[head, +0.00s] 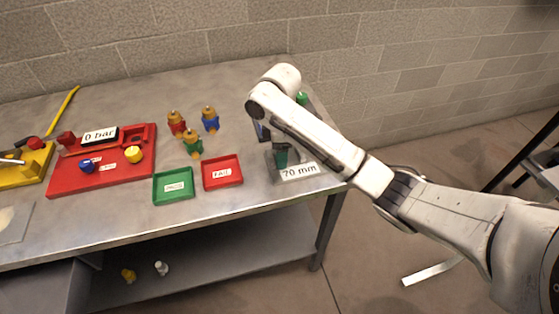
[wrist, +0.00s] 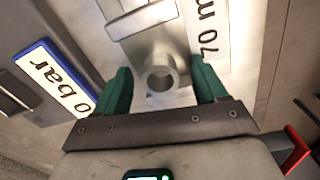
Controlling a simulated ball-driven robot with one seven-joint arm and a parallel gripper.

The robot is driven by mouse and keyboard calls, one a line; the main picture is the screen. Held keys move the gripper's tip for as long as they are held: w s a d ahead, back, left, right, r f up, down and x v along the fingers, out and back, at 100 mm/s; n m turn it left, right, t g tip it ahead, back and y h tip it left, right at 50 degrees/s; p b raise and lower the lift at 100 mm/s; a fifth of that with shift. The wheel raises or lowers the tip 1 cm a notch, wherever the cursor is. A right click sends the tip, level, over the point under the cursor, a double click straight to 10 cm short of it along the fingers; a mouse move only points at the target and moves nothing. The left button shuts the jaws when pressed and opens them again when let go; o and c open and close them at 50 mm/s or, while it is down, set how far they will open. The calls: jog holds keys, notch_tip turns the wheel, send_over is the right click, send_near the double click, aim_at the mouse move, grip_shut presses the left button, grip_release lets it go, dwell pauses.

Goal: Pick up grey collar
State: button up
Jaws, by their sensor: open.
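A grey ring-shaped piece with a round hole, which looks like the grey collar (wrist: 158,62), shows in the wrist view on a light grey fixture. My gripper (wrist: 161,68) is open, with one green finger on each side of the ring. I see gaps between the ring and both fingers, and nothing is held. In the head view my gripper (head: 281,157) points down at the right end of the bench, beside a "70 mm" sign (head: 299,171). My arm hides the collar there.
A blue-framed "0 bar" display (wrist: 55,80) stands close to my left finger in the wrist view. A red tray (head: 222,172), a green tray (head: 173,186), several coloured valve-like pieces (head: 193,143) and a red board (head: 70,178) lie to the left on the metal bench (head: 120,222).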

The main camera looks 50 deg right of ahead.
jog(key=c, duration=1.2)
jog(key=shift+c, duration=0.2)
